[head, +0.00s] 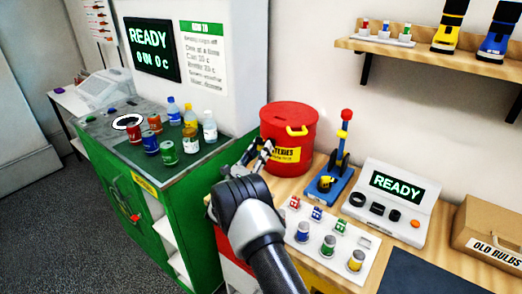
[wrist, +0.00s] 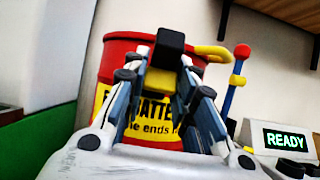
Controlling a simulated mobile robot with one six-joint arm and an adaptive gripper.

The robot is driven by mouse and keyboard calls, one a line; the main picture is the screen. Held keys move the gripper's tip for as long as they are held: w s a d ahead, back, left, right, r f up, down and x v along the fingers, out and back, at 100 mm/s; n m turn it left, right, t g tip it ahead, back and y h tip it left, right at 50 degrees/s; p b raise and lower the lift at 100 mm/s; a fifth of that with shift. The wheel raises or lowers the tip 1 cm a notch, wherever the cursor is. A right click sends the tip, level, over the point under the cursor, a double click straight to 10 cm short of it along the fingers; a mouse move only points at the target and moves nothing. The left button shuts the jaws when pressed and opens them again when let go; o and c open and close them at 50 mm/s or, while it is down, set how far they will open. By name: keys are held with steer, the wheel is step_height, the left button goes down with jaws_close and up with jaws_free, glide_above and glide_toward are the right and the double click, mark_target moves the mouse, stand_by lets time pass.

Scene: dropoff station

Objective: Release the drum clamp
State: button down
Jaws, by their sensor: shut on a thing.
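The red drum (head: 289,120) stands at the left end of the wooden counter. It has a yellow label and a yellow looped handle (head: 297,131) near its rim. The drum (wrist: 117,60) fills the middle of the wrist view, with its handle (wrist: 212,52) at upper right. My gripper (head: 266,146) is at the drum's left front side. In the wrist view its fingers close around a black-and-yellow piece (wrist: 169,42) in front of the drum. I cannot tell whether this piece is fixed to the drum. The fingers hide part of the label.
A blue stand (head: 330,185) with a red-knobbed lever is right of the drum. A white tray (head: 325,243) of small containers and a READY panel (head: 397,190) are farther right. Cans and bottles stand on the green cabinet (head: 125,180) at left. A shelf (head: 425,52) hangs above.

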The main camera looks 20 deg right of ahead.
steer(key=c, duration=1.3)
jaws_free()
steer(key=v, duration=1.2)
steer(key=shift+d, duration=0.1)
